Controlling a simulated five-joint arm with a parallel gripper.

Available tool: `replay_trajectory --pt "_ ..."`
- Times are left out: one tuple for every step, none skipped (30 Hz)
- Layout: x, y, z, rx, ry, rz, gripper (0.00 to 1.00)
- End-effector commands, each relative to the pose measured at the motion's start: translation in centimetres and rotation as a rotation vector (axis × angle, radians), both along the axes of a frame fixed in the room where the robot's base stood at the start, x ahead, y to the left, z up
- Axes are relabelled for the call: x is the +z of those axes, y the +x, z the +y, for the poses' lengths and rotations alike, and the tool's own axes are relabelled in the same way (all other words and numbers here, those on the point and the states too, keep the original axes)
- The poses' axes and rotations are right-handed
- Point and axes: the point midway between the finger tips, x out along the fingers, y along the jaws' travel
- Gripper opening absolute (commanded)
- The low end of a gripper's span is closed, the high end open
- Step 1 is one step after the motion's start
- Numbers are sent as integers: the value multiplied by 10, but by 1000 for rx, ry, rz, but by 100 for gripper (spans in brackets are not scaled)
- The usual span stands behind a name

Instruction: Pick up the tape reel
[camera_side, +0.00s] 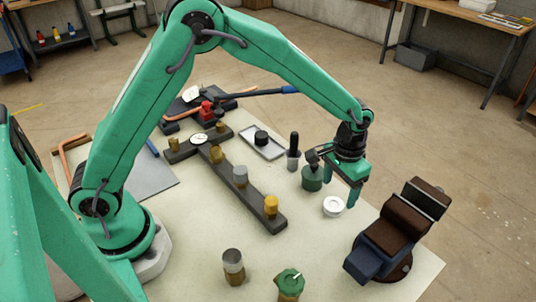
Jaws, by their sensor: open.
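The tape reel (333,206) is a white ring with a pale centre. It lies flat on the light table top, right of the middle. My gripper (342,193) is open and points down just above and behind the reel. No object shows between the fingers.
A brown and blue vise (402,222) stands right of the reel. A green cylinder (312,178) and a dark-handled tool (293,150) stand close behind-left. A dark bar (225,168) with brass fittings lies left. Green and metal fittings stand in front; table between is clear.

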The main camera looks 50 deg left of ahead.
Motion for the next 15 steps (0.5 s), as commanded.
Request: replay_trajectory --pt "-4 -1 0 0 1 2 72" --pt "-7 -1 0 0 0 2 72" --pt "-11 -1 0 0 0 2 72" --pt "-15 -2 1 0 1 3 72" --pt "-19 -2 1 0 1 3 72" --pt "-23 -2 1 0 1 2 72" --pt "-27 -3 1 0 1 3 72" --pt "-30 -3 1 0 1 2 72" --pt "-35 -3 1 0 0 2 72" --pt "-38 -3 1 0 0 2 72" --pt "-40 -3 1 0 0 2 72" --pt "-43 -3 1 0 0 2 72" --pt "-44 -3 1 0 0 1 72" --pt "-46 -2 1 0 0 0 72" --pt "-47 -2 1 0 0 0 72"
